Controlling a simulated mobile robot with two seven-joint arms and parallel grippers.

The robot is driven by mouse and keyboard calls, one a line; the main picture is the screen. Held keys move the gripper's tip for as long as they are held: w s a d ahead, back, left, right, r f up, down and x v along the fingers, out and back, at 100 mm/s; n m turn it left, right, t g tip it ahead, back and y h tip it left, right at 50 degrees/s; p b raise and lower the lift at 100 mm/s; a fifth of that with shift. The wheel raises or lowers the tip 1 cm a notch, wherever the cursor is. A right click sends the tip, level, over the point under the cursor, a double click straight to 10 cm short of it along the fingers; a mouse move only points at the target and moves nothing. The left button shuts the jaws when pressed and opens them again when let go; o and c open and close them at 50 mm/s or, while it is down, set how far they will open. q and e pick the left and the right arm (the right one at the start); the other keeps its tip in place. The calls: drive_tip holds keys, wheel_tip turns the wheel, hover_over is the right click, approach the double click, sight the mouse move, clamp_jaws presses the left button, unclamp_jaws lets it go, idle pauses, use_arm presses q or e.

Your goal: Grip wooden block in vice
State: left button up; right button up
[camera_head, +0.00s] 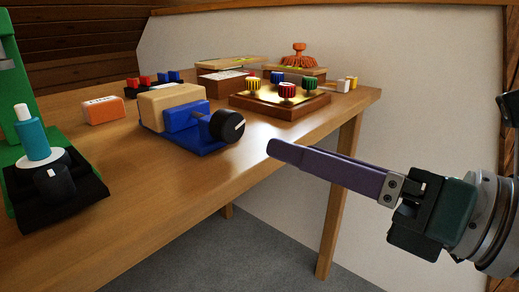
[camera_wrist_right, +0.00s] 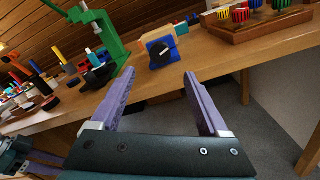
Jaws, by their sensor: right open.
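The blue vice (camera_head: 212,145) with its black knob (camera_head: 227,126) stands near the table's front edge. The pale wooden block (camera_head: 163,103) sits at the vice, behind its blue front jaw; I cannot tell whether the jaws press on it. In the right wrist view the vice's knob (camera_wrist_right: 167,54) faces me, and the block (camera_wrist_right: 153,37) shows just above it. My right gripper (camera_head: 285,152) is open and empty, off the table's front edge, right of the vice and apart from it. Part of my left gripper (camera_wrist_right: 32,158) shows at the lower left of the wrist view; its jaws are unclear.
A green press-like stand (camera_head: 10,95) with a black base is at the left. The table's front edge before the vice is clear.

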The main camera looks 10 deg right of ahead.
sight(235, 130)
drive_tip(key=shift+a, duration=0.1)
drive_tip(key=w+a+n+p, duration=0.1)
drive_tip(key=w+a+n, duration=0.1)
drive_tip(key=w+a+n+p, duration=0.1)
drive_tip(key=w+a+n, duration=0.1)
drive_tip(key=w, duration=0.1)
drive_tip(key=w+a+n+p, duration=0.1)
drive_tip(key=w+n, duration=0.1)
drive_tip(key=w, duration=0.1)
drive_tip(key=shift+w+a, duration=0.2)
drive_tip(key=shift+a, duration=0.2)
idle(0.4)
clamp_jaws()
idle(0.5)
